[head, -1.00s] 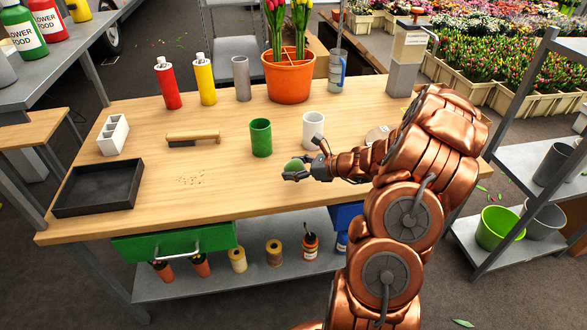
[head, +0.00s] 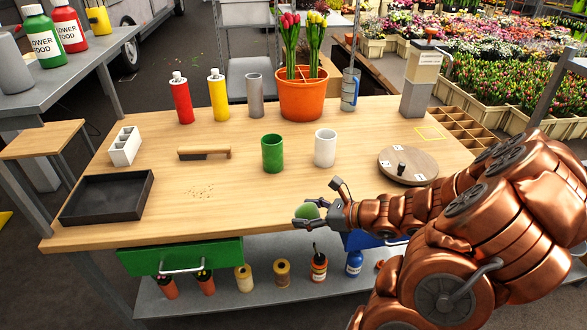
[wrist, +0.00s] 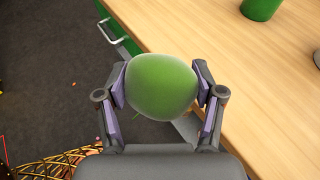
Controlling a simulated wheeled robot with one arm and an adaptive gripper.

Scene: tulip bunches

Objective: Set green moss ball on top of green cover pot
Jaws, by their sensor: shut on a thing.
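The green moss ball (head: 308,211) is held between the fingers of my gripper (head: 306,214), near the table's front edge in the head view. In the wrist view the ball (wrist: 162,85) fills the space between both pads of my gripper (wrist: 162,90). The green cover pot (head: 273,153) stands upright on the table, behind and to the left of my gripper, apart from it. Its open top faces up. The pot's lower part also shows at the top right of the wrist view (wrist: 260,8).
A white pot (head: 325,147) stands just right of the green pot. A round wooden turntable (head: 408,166) lies further right. A brush (head: 204,152) and a black tray (head: 107,196) are to the left. The green drawer (head: 180,256) is below the front edge. The table's front middle is clear.

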